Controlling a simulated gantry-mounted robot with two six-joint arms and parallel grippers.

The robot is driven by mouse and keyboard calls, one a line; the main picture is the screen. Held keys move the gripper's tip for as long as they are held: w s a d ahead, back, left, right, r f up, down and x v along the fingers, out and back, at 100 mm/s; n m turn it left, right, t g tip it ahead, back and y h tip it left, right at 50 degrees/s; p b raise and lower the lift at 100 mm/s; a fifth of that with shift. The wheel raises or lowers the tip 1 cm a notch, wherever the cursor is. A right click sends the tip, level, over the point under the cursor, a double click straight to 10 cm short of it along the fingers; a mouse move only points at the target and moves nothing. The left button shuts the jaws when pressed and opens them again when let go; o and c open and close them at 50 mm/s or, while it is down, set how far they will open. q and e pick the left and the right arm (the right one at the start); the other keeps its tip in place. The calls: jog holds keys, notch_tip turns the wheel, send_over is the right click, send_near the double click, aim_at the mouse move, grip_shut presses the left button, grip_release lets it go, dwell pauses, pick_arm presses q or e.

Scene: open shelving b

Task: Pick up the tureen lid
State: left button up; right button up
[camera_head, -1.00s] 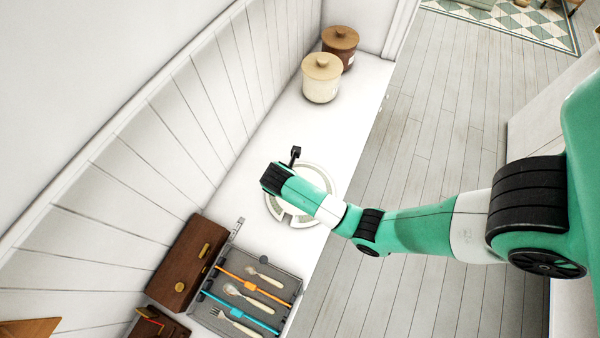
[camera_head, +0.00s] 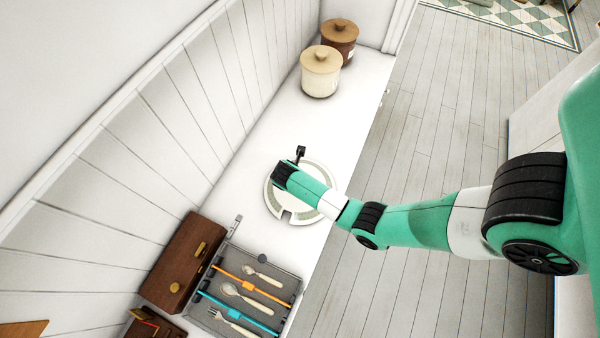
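The tureen lid (camera_head: 273,204) is a white round piece with a notch in its near edge. It lies on or over the white counter in the middle of the view. My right arm comes in from the right and its wrist covers much of the lid's middle. Only a small black part of my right gripper (camera_head: 300,153) shows, just past the lid's far edge. The rest of the gripper is hidden behind the wrist, so I cannot tell whether it is open or touches the lid. My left gripper is out of view.
A cream canister (camera_head: 320,75) and a brown canister (camera_head: 341,38) stand at the far end of the counter. A grey cutlery tray (camera_head: 290,289) and a brown wooden box (camera_head: 185,262) are at the near end. A panelled wall runs along the left.

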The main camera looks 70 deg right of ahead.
grip_shut()
jog(key=shift+r, duration=0.15)
dwell(0.4)
